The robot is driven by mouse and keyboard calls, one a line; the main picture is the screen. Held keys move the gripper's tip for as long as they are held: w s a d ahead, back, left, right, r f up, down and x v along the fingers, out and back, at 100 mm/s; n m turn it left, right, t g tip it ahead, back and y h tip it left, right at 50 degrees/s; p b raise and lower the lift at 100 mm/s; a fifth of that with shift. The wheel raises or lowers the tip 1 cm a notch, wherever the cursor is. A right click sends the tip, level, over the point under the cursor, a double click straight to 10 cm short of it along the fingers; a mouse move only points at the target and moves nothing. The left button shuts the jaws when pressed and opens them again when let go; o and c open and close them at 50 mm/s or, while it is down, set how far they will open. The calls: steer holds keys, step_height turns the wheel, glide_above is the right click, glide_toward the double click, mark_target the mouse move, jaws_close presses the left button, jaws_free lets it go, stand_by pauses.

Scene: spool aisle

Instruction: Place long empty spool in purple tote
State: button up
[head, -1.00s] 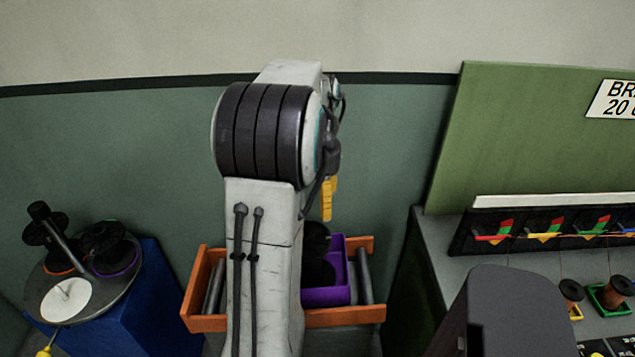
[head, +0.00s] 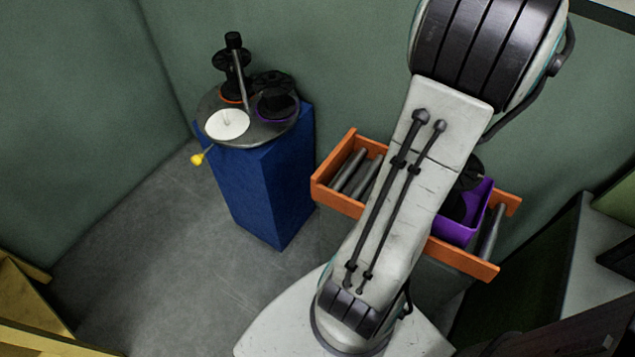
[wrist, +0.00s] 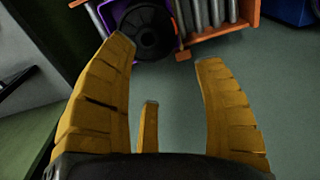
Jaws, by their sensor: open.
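A purple tote (head: 462,232) sits on the orange-framed roller stand, partly hidden behind my arm. A black spool (head: 470,178) is in or over the tote, and my arm covers much of it. In the wrist view a black spool (wrist: 146,30) shows end-on within the purple tote (wrist: 108,14) at the top. My gripper (wrist: 166,52) is open, its yellow fingers apart and nothing between them; it is hidden in the head view. I cannot tell whether this spool is the long empty one.
A blue pedestal (head: 262,190) carries a grey round plate (head: 210,105) with black spools (head: 275,98) and a white disc (head: 227,124). The roller stand's orange frame (head: 335,195) holds grey rollers. Grey floor left of the pedestal is clear.

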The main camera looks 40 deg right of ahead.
steer(key=w+a+n+t, duration=0.1)
steer(key=w+a+n, duration=0.2)
steer(key=w+a, duration=0.35)
steer(key=w+a+n, duration=0.3)
steer(key=w+a, duration=0.1)
steer(key=a, duration=0.6)
steer(key=s+a+f+n+t, duration=0.1)
steer(key=a+n, duration=0.3)
steer(key=a, duration=0.5)
steer(key=s+a+f+n+t, duration=0.1)
steer(key=a+f+n, duration=0.3)
steer(key=a, duration=0.5)
steer(key=shift+s+a+f+n, duration=0.35)
steer(key=shift+s+n, duration=0.05)
steer(key=shift+s, duration=0.2)
steer(key=shift+d, duration=0.2)
